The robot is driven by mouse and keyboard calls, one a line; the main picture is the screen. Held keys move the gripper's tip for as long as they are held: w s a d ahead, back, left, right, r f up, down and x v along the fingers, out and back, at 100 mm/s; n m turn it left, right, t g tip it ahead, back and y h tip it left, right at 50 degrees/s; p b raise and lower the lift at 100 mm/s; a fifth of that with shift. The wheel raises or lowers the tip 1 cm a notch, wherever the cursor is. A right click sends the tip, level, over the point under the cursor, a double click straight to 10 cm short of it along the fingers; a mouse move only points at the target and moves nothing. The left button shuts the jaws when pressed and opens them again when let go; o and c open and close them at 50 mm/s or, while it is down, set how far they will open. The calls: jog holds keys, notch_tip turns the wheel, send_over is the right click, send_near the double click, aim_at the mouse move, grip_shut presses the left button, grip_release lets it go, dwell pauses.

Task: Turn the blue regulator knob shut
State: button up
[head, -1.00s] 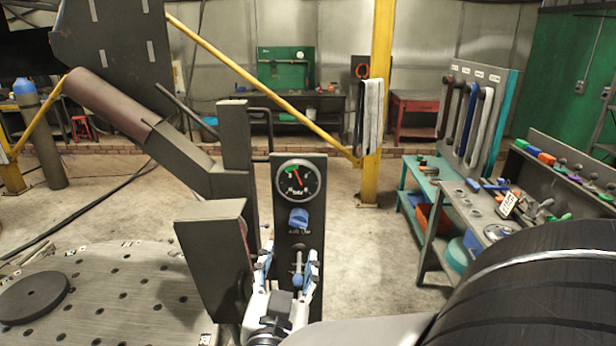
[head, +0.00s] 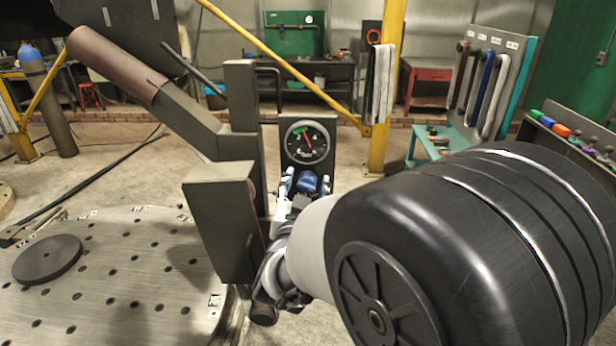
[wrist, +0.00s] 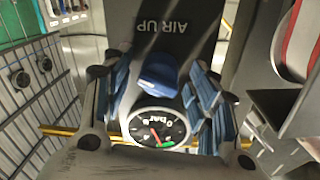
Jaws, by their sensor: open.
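The blue regulator knob (head: 307,182) sits on a dark upright panel (head: 296,158), below a round pressure gauge (head: 307,142) with a red needle and a green band. In the wrist view the knob (wrist: 157,72) shows between the two blue-padded fingers, with the gauge (wrist: 155,129) below it and "AIR UP" lettering above. My gripper (head: 307,180) is open, with a finger on each side of the knob. In the wrist view there are gaps between the knob and both fingers (wrist: 160,85). The lower part of the panel is hidden behind my gripper and arm.
A dark box-like block (head: 218,230) stands close to the left of my gripper. A round perforated table (head: 110,280) with a dark disc (head: 47,260) is at lower left. A yellow post (head: 386,90) and a tool bench stand behind to the right.

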jog(key=shift+c, duration=0.5)
jog(key=c, duration=1)
jog(key=shift+n, duration=0.4)
jog(key=n+p, duration=0.1)
jog(key=n, duration=0.3)
jog(key=n+p, duration=0.1)
jog(key=n, duration=0.3)
jog(key=shift+n, duration=0.3)
jog(key=n, duration=0.3)
jog(key=n+p, duration=0.1)
jog(key=n, duration=0.2)
jog(key=shift+d+n+t+y+p, duration=0.1)
jog(key=shift+n+t+y+p, duration=0.2)
jog(key=n+p, duration=0.2)
jog(key=n, duration=0.5)
jog(key=shift+y, duration=0.3)
jog(key=shift+f, duration=0.1)
